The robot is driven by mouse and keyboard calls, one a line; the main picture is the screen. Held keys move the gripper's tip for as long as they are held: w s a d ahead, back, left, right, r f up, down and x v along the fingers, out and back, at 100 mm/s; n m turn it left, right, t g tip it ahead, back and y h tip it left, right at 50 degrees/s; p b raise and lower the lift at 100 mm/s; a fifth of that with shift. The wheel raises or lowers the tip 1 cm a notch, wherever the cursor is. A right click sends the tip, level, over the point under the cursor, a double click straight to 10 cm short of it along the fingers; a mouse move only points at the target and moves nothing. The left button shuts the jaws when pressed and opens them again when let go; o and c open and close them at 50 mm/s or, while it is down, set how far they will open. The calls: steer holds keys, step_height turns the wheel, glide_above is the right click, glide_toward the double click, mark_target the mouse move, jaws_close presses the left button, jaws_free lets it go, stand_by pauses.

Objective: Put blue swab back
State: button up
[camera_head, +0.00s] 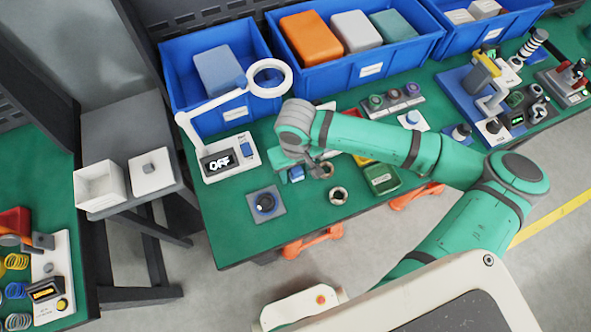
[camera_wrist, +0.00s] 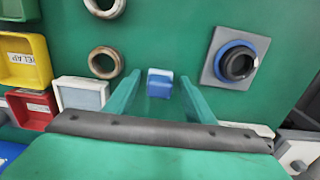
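A small blue block with a paler top edge, which looks like the blue swab (camera_wrist: 160,84), shows between my fingers in the wrist view. It also shows as a blue patch (camera_head: 296,173) beside my gripper in the head view. My gripper (camera_wrist: 160,76) is open, with a visible gap between each finger and the blue block. In the head view my gripper (camera_head: 290,163) is low over the green table (camera_head: 228,230), partly hidden by my wrist. I cannot tell whether the block rests on the table. The swab's holder cannot be made out for certain.
A grey square plate with a blue and black ring (camera_wrist: 237,62) lies to one side. Two metal rings (camera_wrist: 104,62) (camera_wrist: 105,7) lie on the other side, near yellow (camera_wrist: 24,60) and red (camera_wrist: 30,108) bins. A lamp stand with an OFF display (camera_head: 219,160) stands left.

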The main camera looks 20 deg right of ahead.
mark_target(296, 171)
steer(key=shift+s+d, duration=0.1)
steer(key=shift+d, duration=0.1)
step_height(296, 171, up, 12)
steer(key=shift+a+r, duration=0.15)
steer(key=shift+a, duration=0.1)
